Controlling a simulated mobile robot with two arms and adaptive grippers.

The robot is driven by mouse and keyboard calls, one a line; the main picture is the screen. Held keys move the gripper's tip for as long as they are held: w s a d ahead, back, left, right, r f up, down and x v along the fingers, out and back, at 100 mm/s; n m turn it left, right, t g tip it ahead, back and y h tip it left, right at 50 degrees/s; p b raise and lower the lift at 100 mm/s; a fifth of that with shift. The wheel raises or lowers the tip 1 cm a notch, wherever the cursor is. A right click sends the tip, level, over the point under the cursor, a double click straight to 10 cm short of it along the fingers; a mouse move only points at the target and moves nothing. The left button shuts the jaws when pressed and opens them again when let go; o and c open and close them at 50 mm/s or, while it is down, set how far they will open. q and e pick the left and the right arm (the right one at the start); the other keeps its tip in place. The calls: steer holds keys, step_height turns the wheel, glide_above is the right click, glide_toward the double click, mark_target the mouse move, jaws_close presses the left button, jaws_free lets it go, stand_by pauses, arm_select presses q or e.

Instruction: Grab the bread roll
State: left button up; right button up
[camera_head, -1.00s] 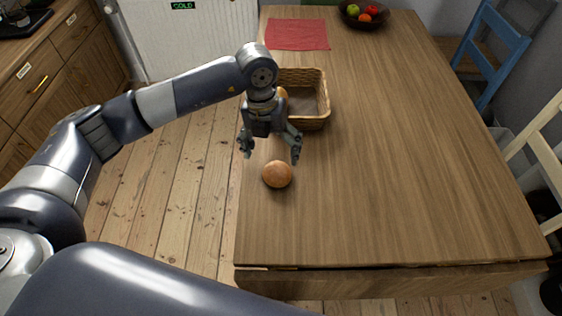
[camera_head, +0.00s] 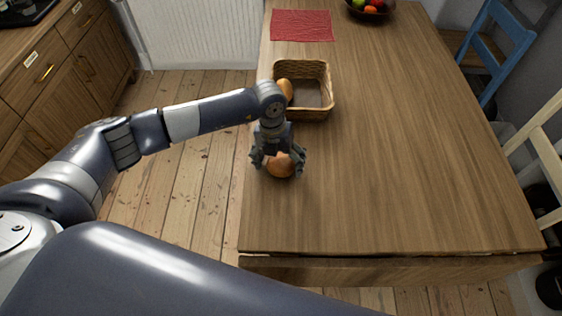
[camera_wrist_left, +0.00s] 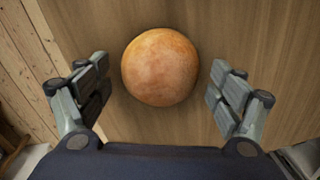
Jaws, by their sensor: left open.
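A round, golden-brown bread roll (camera_head: 281,166) lies on the wooden table near its left edge. My left gripper (camera_head: 278,163) is over it, pointing down, with its fingers hiding part of the roll. In the left wrist view the roll (camera_wrist_left: 160,67) sits between the two open fingers of the gripper (camera_wrist_left: 160,88), slightly beyond their tips in the picture, with a gap on each side. A second roll (camera_head: 286,90) is in the wicker basket (camera_head: 325,92), against its left side. My right gripper is not in view.
The wooden table (camera_head: 400,150) is clear to the right and in front. The basket stands just behind my left gripper. A red cloth (camera_head: 302,25) and a fruit bowl (camera_head: 370,12) are farther back. Chairs stand along the right side.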

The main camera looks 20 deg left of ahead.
arm_select(q)
steer(key=c, duration=1)
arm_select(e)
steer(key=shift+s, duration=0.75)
arm_select(q)
steer(key=shift+r, duration=0.1)
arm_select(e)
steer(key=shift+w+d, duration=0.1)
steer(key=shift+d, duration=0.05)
